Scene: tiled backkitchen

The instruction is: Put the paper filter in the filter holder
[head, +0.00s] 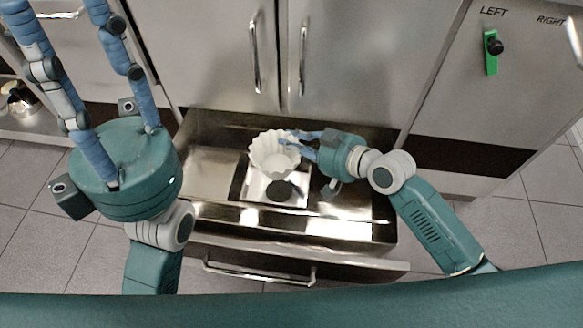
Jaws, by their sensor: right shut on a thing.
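The paper filter (270,160) is a white fluted cup over the open drawer (225,215). My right gripper (291,143) comes in from the right and is shut on the filter's right side. Just below the filter in the picture is a dark round thing (279,191) on a bright square area of the drawer. I cannot tell whether it is the filter holder, and no other holder shows clearly. My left gripper (62,12) is large and close to the camera at the left, its fingers spread and empty, well apart from the filter.
The drawer front with its bar handle (260,274) stands out toward me. Closed steel cabinet doors (205,55) rise behind the drawer. A green switch plate (491,52) with a black knob is at upper right. A shiny pot (20,100) stands at far left.

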